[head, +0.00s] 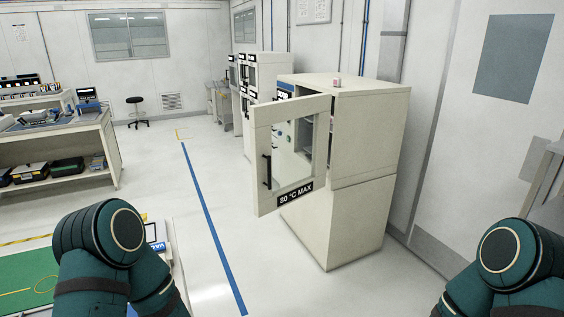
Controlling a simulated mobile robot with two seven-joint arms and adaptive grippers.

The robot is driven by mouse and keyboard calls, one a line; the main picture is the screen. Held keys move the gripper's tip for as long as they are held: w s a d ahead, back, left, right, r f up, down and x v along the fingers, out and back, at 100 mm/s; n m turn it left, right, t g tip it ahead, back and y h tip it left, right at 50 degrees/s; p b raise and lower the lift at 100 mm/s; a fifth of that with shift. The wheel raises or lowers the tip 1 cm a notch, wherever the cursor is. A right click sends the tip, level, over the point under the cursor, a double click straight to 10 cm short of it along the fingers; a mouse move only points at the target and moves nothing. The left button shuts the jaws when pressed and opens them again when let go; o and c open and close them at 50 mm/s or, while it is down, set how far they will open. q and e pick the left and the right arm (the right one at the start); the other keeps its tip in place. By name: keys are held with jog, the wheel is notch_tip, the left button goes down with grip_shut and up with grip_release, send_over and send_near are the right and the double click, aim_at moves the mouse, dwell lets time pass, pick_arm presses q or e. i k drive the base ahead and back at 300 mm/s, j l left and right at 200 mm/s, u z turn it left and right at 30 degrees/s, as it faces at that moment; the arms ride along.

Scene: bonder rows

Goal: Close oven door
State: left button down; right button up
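The oven (372,132) is a tall cream cabinet standing right of centre. Its door (263,186) is open and swung out towards me and to the left. The door has a glass window, a dark vertical handle (267,172) on its left part and a black label reading "80 °C MAX" (295,193). Part of the oven's inside shows behind the door; the rest is hidden. My two arms show only as dark green links at the lower left and lower right, apart from the door. Neither gripper is in the frame.
A blue floor line (208,221) runs along the clear floor left of the oven. A workbench (62,140) with equipment stands at the left, and a stool (137,112) behind it. More cream cabinets (270,68) stand beyond the oven. A green mat (27,280) lies lower left.

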aim_at(262, 118)
jog(key=i+l, duration=0.35)
jog(key=i, duration=0.2)
jog(key=i+l, duration=0.35)
jog(key=i, duration=0.2)
